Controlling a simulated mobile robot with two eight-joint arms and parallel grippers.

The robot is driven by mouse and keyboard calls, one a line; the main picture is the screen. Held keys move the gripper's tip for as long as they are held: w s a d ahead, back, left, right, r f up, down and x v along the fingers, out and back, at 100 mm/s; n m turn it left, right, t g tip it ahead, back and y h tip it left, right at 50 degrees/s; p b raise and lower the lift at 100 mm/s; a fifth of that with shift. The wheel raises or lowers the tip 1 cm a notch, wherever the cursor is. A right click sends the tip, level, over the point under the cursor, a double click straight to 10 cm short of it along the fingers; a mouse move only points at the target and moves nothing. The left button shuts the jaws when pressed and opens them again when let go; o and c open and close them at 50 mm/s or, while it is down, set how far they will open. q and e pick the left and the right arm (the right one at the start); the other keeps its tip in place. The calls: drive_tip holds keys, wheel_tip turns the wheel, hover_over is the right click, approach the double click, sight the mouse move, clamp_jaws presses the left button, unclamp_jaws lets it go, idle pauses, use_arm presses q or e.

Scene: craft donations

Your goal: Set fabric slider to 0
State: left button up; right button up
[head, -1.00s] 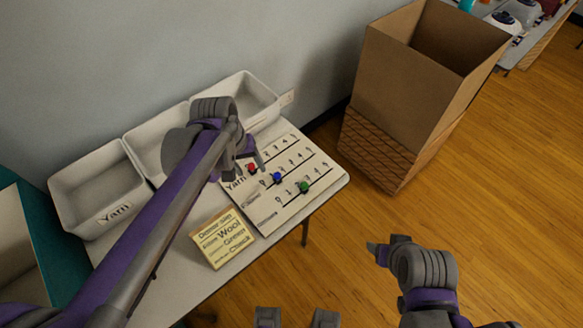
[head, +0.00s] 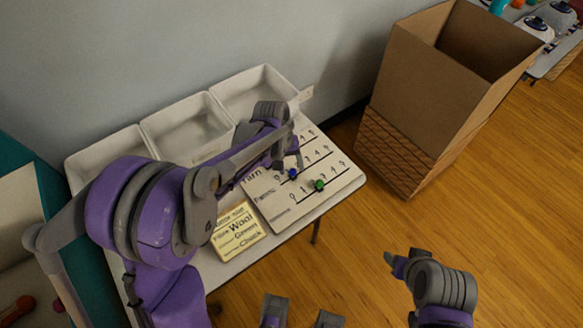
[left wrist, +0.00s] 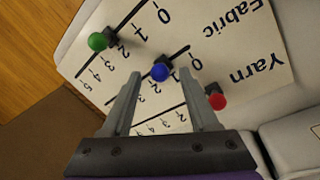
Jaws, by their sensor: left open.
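The slider board (head: 335,180) lies on the table, with rows marked Yarn and Fabric and a third row. The Fabric slider's blue knob (head: 293,173) sits toward the low-number end of its line; its exact mark is unclear. My left gripper (head: 288,163) is open at the board. In the left wrist view, the blue knob (left wrist: 160,72) appears between its fingertips (left wrist: 161,82), not gripped. The red knob (left wrist: 216,101) shows beside one finger there and is hidden in the head view. The green knob (head: 319,184) is on the third row. My right gripper (head: 391,262) is over the floor, jaws unclear.
White bins (head: 187,127) stand along the wall behind the board. A yellow word sign (head: 236,231) lies beside the board. A tall cardboard box (head: 405,110) stands on the floor to the right. Open wooden floor lies at the lower right.

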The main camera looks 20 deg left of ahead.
use_arm(q)
drive_tip(key=shift+d+f, duration=0.1)
drive_tip(key=shift+f, duration=0.4)
clamp_jaws()
idle(1.2)
